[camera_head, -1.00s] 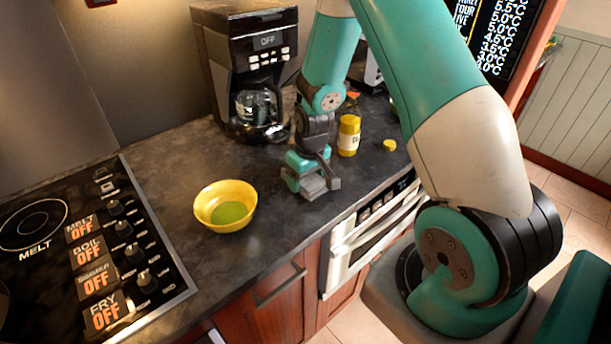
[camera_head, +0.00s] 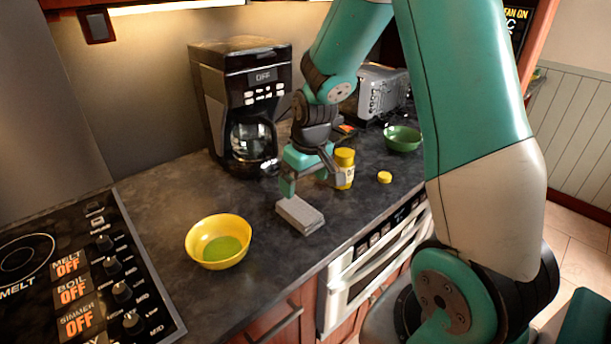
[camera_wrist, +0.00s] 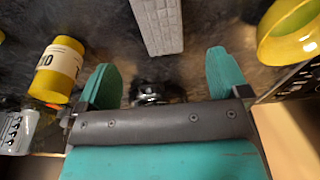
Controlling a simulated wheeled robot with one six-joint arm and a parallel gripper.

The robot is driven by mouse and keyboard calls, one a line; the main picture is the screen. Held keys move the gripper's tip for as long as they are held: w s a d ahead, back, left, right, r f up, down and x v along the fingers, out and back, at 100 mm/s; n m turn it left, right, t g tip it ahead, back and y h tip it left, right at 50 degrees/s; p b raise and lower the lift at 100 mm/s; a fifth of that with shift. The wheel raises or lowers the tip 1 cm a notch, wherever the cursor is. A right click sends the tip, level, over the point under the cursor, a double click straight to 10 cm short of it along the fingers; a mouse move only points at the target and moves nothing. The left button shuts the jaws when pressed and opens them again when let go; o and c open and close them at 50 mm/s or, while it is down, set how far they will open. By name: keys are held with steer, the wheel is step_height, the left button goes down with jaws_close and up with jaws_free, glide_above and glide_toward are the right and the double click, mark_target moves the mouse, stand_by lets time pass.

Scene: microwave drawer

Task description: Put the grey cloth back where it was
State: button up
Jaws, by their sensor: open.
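The grey cloth (camera_head: 299,214) is a small folded, block-like piece lying flat on the dark counter, right of the yellow bowl. It also shows at the top of the wrist view (camera_wrist: 157,25), beyond and between my fingertips. My gripper (camera_head: 311,184) is open and empty. It is just above and behind the cloth, apart from it, with its teal fingers spread in the wrist view (camera_wrist: 163,70).
A yellow bowl (camera_head: 206,253) with green contents stands left of the cloth. A yellow jar (camera_head: 345,168) stands close behind my gripper, with a yellow lid (camera_head: 384,177) beside it. A coffee maker (camera_head: 205,95), green bowl (camera_head: 403,143) and toaster (camera_head: 372,95) stand farther back.

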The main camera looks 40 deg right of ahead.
steer(key=s+a+r+n+y, duration=0.2)
steer(key=s+a+r, duration=0.3)
steer(key=a+r, duration=0.5)
steer(key=s+a+r+n+g+y, duration=0.1)
steer(key=s+a+n, duration=0.1)
steer(key=s+a, duration=0.4)
steer(key=s+a+r+n+y, duration=0.1)
steer(key=s+a+r+n, duration=0.1)
steer(key=s+a, duration=0.4)
steer(key=s, duration=0.3)
steer(key=shift+s+a+r+n+g, duration=0.15)
steer(key=shift+a+r+n+g, duration=0.15)
steer(key=shift+n+g, duration=0.1)
